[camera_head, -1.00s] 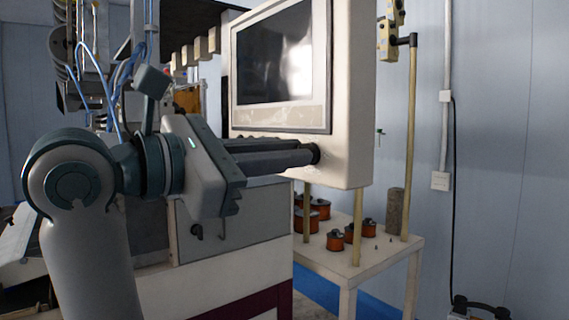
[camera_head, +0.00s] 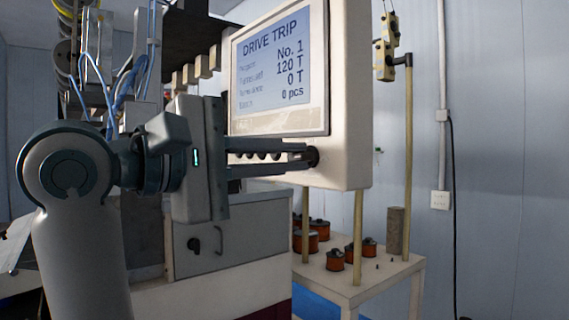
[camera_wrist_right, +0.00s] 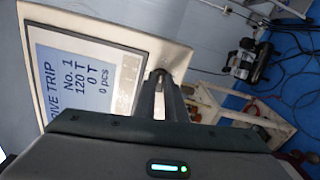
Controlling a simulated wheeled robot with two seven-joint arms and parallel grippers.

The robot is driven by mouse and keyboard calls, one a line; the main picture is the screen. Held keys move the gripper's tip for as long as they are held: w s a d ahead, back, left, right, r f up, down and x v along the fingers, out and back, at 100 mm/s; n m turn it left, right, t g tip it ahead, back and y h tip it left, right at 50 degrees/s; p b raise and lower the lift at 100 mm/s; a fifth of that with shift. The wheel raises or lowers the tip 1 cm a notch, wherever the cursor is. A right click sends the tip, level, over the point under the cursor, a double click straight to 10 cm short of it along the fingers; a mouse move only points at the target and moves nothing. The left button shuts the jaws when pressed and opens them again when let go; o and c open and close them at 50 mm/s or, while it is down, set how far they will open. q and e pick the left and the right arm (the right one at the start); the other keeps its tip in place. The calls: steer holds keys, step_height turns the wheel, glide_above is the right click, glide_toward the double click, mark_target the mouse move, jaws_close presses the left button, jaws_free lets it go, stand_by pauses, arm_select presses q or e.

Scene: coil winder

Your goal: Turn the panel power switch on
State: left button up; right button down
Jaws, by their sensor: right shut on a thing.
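The panel (camera_head: 350,150) is a cream box with a screen (camera_head: 279,62). The screen is lit and reads "DRIVE TRIP", "No. 1", "120 T", "0 T" and "0 pcs". The power switch (camera_head: 312,157) is a dark knob at the panel's lower right, below the screen. My right gripper (camera_head: 303,158) reaches in from the left with its fingers shut on the knob, one finger above the other. In the right wrist view the fingers meet the panel (camera_wrist_right: 178,42) at the knob, which they mostly hide. My left gripper is not in view.
A row of dark buttons (camera_head: 262,155) lies left of the knob, partly behind my fingers. A white table (camera_head: 378,275) with orange spools (camera_head: 335,260) stands below and behind the panel. A beige post (camera_head: 409,165) rises at right.

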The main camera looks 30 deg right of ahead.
steer(key=shift+f+m, duration=0.1)
steer(key=shift+m, duration=0.7)
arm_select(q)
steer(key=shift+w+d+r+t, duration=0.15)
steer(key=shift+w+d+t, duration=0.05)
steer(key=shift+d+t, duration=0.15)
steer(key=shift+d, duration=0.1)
arm_select(e)
steer(key=c, duration=1.8)
jaws_free()
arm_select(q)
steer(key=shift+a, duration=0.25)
